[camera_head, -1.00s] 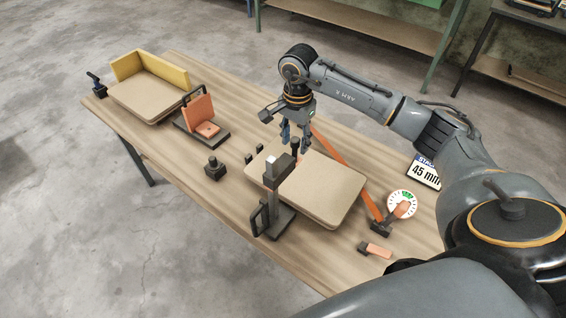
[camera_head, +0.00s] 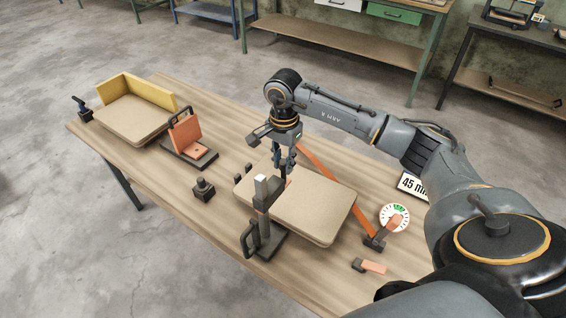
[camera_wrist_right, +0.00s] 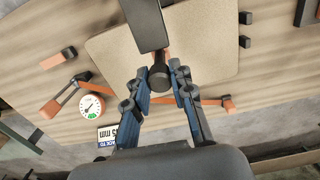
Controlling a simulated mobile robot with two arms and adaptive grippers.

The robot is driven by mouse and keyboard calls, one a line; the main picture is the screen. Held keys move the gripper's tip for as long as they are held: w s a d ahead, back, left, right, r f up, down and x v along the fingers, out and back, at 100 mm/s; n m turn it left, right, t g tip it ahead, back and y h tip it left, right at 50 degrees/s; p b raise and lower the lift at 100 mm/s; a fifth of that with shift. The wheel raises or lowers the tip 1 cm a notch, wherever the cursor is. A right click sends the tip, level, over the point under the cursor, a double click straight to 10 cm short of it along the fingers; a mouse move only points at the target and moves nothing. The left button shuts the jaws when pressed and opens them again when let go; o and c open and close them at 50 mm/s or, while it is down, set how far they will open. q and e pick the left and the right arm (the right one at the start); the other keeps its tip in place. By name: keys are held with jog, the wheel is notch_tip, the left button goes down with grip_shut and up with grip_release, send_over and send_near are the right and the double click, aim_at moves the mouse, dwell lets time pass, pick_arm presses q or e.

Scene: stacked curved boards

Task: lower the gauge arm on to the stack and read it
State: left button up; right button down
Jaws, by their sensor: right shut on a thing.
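A stack of curved tan boards (camera_head: 310,210) lies on the table; it also shows in the wrist view (camera_wrist_right: 210,40). An orange gauge arm (camera_head: 335,185) runs from a dark pivot along the stack's back edge; it crosses behind my fingers in the wrist view (camera_wrist_right: 215,101). A white dial (camera_head: 394,218) with a green zone stands by the pivot; its needle is too small to read. My right gripper (camera_head: 283,166) is above the stack, shut on a dark knob (camera_wrist_right: 180,72) beside the post's dark bar (camera_wrist_right: 145,22). My left gripper is out of view.
A dark post (camera_head: 264,205) with a handle stands at the stack's front edge. A small orange block (camera_head: 374,267) lies front right. An orange fixture (camera_head: 186,135) and yellow-edged board (camera_head: 130,120) are left. The front-left table is mostly clear.

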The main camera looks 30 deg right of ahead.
jog(key=shift+f+b, duration=4.1)
jog(key=shift+f, duration=1.1)
jog(key=shift+r, duration=0.15)
jog(key=c, duration=0.9)
grip_release()
jog(key=shift+r+p, duration=2.55)
jog(key=shift+r, duration=1.5)
